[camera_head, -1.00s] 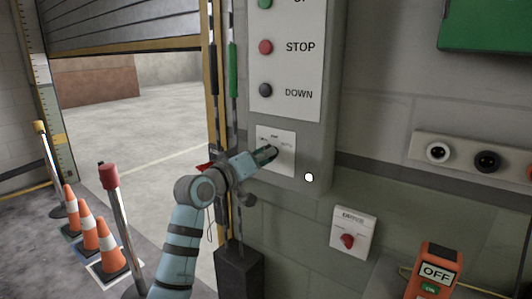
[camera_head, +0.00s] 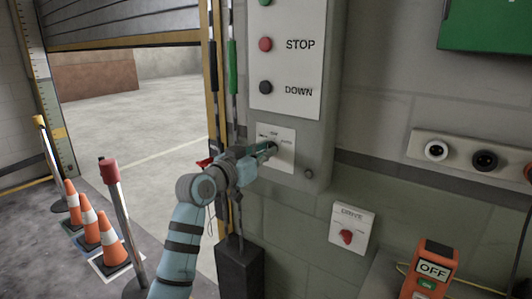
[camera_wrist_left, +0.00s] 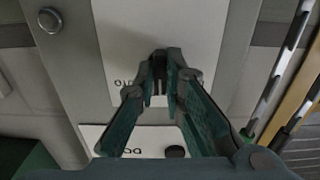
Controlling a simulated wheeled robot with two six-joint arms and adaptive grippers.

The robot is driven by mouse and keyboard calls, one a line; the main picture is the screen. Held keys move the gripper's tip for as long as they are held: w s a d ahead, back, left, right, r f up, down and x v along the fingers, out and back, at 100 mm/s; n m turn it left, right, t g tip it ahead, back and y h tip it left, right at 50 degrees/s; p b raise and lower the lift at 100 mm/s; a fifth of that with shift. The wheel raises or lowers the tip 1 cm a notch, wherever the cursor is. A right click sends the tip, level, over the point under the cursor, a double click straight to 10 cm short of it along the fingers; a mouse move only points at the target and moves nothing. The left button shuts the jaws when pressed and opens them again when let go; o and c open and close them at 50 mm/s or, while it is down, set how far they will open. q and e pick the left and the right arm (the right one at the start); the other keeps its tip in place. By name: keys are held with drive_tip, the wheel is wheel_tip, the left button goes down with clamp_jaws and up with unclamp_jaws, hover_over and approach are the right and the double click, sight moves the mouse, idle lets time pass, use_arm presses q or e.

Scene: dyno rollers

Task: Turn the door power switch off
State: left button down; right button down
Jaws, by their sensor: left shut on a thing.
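The switch plate (camera_head: 262,165) is a small white plate with dark lettering, low on the grey door control box. Its dark knob is largely covered by my left gripper (camera_head: 267,150) in the head view. In the left wrist view the knob (camera_wrist_left: 160,58) sits between the fingertips of my left gripper (camera_wrist_left: 160,85), which is shut on it. The knob's exact pointing direction cannot be read. A round lamp (camera_head: 308,174) at the box's lower right corner is dark; it also shows dark in the left wrist view (camera_wrist_left: 50,20). My right gripper is not in view.
A white button plate (camera_head: 287,60) with STOP and DOWN is above the switch. A red rotary switch (camera_head: 346,237) is at the lower right, near an orange device (camera_head: 432,270) reading OFF. Posts and cones (camera_head: 113,245) stand left, by the raised door.

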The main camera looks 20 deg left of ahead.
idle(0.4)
use_arm(q)
drive_tip(key=c, duration=1.7)
unclamp_jaws()
drive_tip(key=shift+s, duration=0.1)
drive_tip(key=v, duration=1.2)
drive_tip(key=shift+d, duration=0.1)
